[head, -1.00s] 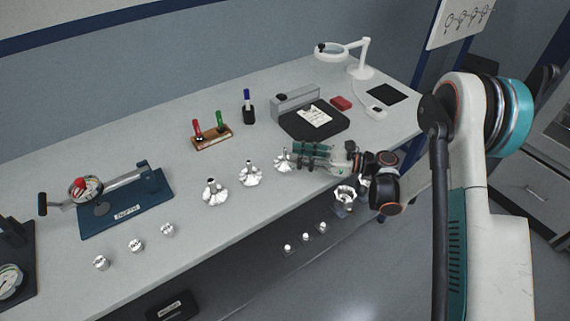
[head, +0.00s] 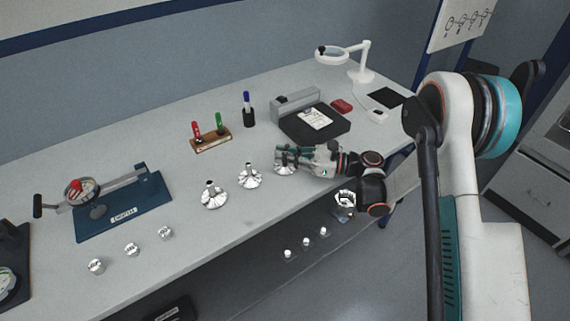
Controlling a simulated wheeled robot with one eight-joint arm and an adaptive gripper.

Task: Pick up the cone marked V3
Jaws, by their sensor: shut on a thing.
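Three silvery flared cones stand in a row on the grey bench. The left cone (head: 214,196) and the middle cone (head: 249,177) stand free and upright. The right cone (head: 285,168) is at my gripper (head: 285,154), whose fingers are shut around its upper part and hide it. The cone's base appears at or very near the bench top; I cannot tell whether it touches. The markings on the cones are too small to read, so I cannot tell which is V3.
Small metal blocks (head: 131,249) lie front left, near a blue-based lever fixture (head: 124,212). A wooden marker holder (head: 211,143) and a black tray (head: 316,124) stand behind the cones. A magnifier lamp (head: 362,72) is at the back right. The bench's front edge is close to the cones.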

